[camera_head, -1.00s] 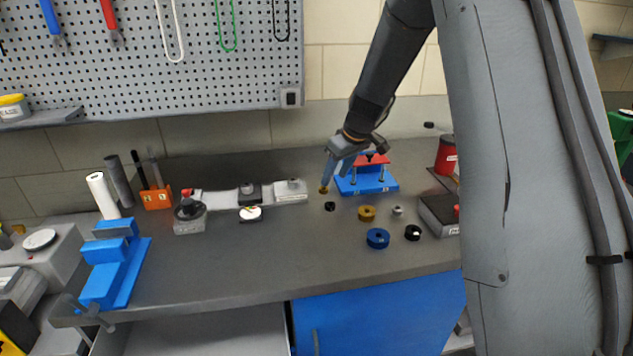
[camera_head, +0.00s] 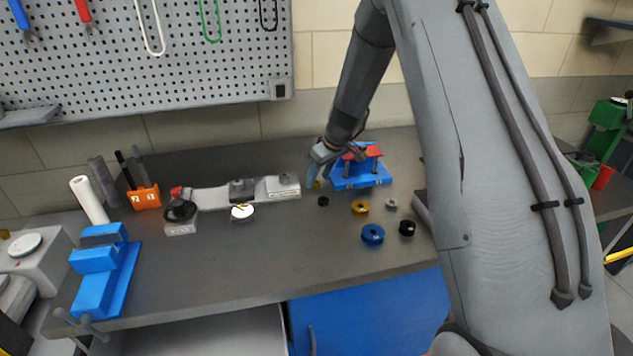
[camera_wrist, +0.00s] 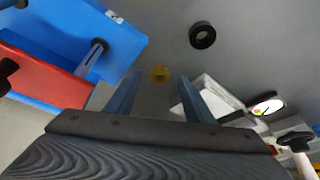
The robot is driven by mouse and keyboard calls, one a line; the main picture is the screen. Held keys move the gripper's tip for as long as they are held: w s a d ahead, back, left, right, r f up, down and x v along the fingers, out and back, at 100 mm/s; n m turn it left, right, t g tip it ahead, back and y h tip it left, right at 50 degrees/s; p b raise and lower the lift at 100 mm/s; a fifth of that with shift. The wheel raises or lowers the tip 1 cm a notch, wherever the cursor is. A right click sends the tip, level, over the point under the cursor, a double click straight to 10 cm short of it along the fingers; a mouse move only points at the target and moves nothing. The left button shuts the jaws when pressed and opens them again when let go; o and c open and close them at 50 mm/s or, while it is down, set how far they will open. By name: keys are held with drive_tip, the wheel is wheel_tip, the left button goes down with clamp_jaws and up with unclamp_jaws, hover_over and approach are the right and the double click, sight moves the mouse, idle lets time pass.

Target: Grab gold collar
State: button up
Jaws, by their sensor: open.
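A small gold collar (camera_wrist: 160,73) lies flat on the grey bench, between and just beyond my fingertips in the wrist view. In the head view it is a small gold spot (camera_head: 317,184) left of a blue fixture, partly hidden by my fingers. My gripper (camera_head: 315,172) is open and empty above it, pointing down. In the wrist view its two fingers (camera_wrist: 154,92) stand apart on either side of the collar, with clear space between. A second, larger gold-brown ring (camera_head: 360,208) lies farther right and nearer the front.
The blue fixture (camera_head: 362,175) with a red top stands close to the right of my gripper. A black ring (camera_head: 323,201) lies just in front. Blue (camera_head: 372,235), black and grey rings lie to the right. A gauge device (camera_head: 280,187) stands to the left.

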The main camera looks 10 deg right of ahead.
drive_tip(key=shift+w+f, duration=0.2)
drive_tip(key=shift+f, duration=0.45)
drive_tip(key=c, duration=1.1)
drive_tip(key=shift+c, duration=0.2)
drive_tip(key=shift+r, duration=0.15)
